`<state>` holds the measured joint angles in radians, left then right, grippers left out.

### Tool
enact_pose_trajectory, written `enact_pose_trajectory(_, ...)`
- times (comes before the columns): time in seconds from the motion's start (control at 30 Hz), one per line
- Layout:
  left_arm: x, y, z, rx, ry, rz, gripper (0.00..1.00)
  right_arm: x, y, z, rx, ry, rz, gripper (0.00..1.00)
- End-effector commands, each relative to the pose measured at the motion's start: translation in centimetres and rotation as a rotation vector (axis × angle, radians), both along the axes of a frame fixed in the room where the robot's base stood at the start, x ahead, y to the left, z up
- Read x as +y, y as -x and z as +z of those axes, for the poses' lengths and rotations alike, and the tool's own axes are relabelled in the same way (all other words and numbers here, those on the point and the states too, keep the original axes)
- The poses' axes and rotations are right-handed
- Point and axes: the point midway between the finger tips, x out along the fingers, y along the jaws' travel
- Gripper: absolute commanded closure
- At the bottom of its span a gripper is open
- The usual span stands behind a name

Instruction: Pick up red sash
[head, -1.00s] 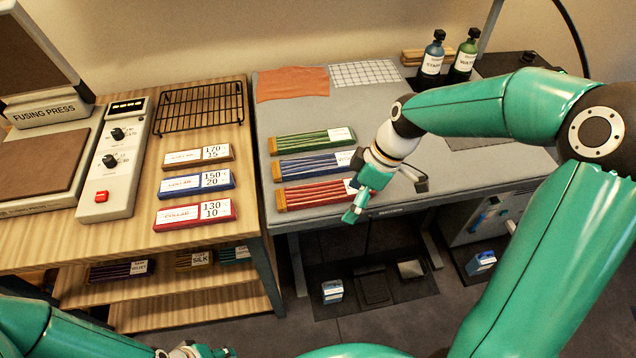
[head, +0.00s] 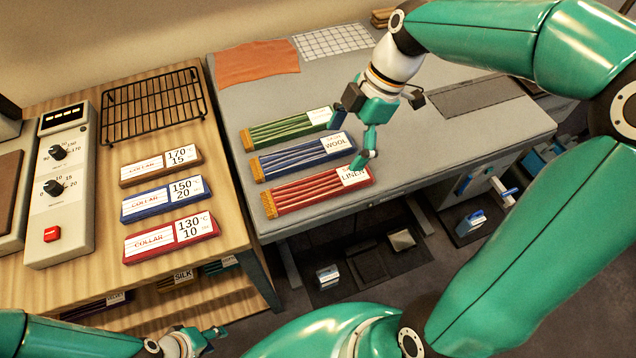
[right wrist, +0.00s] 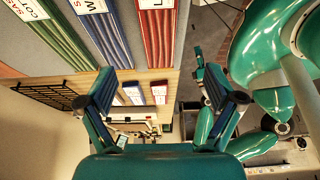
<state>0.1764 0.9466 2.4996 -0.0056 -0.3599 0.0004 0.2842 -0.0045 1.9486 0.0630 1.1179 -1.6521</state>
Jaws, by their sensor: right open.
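The red sash (head: 310,193) lies folded flat on the grey table, nearest its front edge, with an orange band at its left end and a white "LINEN" label at its right end. In the right wrist view the red sash (right wrist: 158,45) shows ahead, between the two fingers. My right gripper (head: 388,128) is open and empty, over the label end; one finger overlaps the label in the head view, and contact cannot be told. It also shows in the right wrist view (right wrist: 160,82). My left gripper (head: 207,338) is low at the bottom left, its jaws unclear.
A blue sash (head: 295,160) labelled "WOOL" and a green sash (head: 285,130) lie behind the red one. Orange cloth (head: 257,60) and checked cloth (head: 330,41) lie farther back. The wooden table at left holds collar signs (head: 170,240), a wire rack (head: 152,104) and a control box (head: 60,190).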

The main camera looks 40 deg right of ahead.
Motion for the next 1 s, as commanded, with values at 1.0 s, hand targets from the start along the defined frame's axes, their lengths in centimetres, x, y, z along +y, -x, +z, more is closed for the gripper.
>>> enact_pose_trajectory(1.0,0.0,0.0,1.2,-0.001,0.0,0.0,0.6,4.8,-1.4,-10.8,0.001,0.0,0.011,0.08)
